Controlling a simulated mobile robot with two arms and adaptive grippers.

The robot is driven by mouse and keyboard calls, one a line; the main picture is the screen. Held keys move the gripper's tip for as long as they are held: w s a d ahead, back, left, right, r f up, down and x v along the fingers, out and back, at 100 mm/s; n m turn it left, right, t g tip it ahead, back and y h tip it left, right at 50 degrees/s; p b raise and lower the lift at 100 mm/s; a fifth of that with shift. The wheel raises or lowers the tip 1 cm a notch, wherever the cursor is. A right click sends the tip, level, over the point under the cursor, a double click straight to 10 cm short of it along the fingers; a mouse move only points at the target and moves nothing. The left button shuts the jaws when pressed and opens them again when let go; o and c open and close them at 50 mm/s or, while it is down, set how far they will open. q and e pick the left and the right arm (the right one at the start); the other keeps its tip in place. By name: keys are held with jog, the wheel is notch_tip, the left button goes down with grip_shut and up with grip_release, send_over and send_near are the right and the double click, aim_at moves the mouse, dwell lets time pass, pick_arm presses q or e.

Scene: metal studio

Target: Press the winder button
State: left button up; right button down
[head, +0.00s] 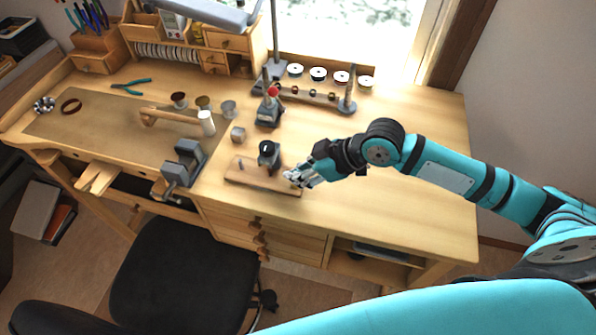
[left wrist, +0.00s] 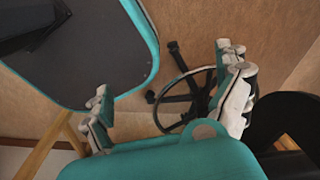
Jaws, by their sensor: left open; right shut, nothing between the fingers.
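A small dark grey device with a red knob or button (head: 273,91) on top stands on the bench towards the back; I cannot tell for sure whether it is the winder. A second dark device (head: 268,154) with a rounded top stands on a wooden board (head: 262,179) nearer the front. My right gripper (head: 293,180) is shut and empty at the right end of that board, to the right of the second device and in front of the red-topped one. I cannot tell whether it touches the board. My left gripper (left wrist: 163,74) is open and empty in the left wrist view, above the floor.
A vise (head: 183,164) sits at the bench's front edge, with a wooden-handled mallet (head: 178,118) behind it. A spool rack (head: 318,93) stands at the back. The bench's right part is clear. A black stool (head: 185,270) stands in front.

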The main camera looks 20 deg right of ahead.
jog(key=shift+s+f, duration=0.15)
jog(key=shift+f, duration=0.65)
pick_arm(q)
jog(key=shift+w, duration=0.25)
pick_arm(e)
jog(key=shift+s, duration=0.1)
jog(key=shift+f, duration=0.15)
pick_arm(q)
jog(key=shift+r, duration=0.1)
pick_arm(e)
jog(key=r+p, duration=0.5)
jog(key=shift+w+r+p, duration=0.2)
jog(key=shift+r+p, duration=0.1)
jog(key=shift+s+d+b, duration=0.4)
jog(key=shift+d+b, duration=0.1)
jog(key=shift+b, duration=0.35)
pick_arm(q)
jog(key=shift+s+d+r+b, duration=0.15)
jog(key=shift+s+r+b, duration=0.1)
jog(key=shift+r+b, duration=0.25)
jog(key=shift+s+d+r+b, duration=0.1)
jog(key=shift+s+r+b, duration=0.1)
jog(key=shift+r+b, duration=0.2)
pick_arm(e)
jog(key=v, duration=0.8)
jog(key=shift+r, duration=0.4)
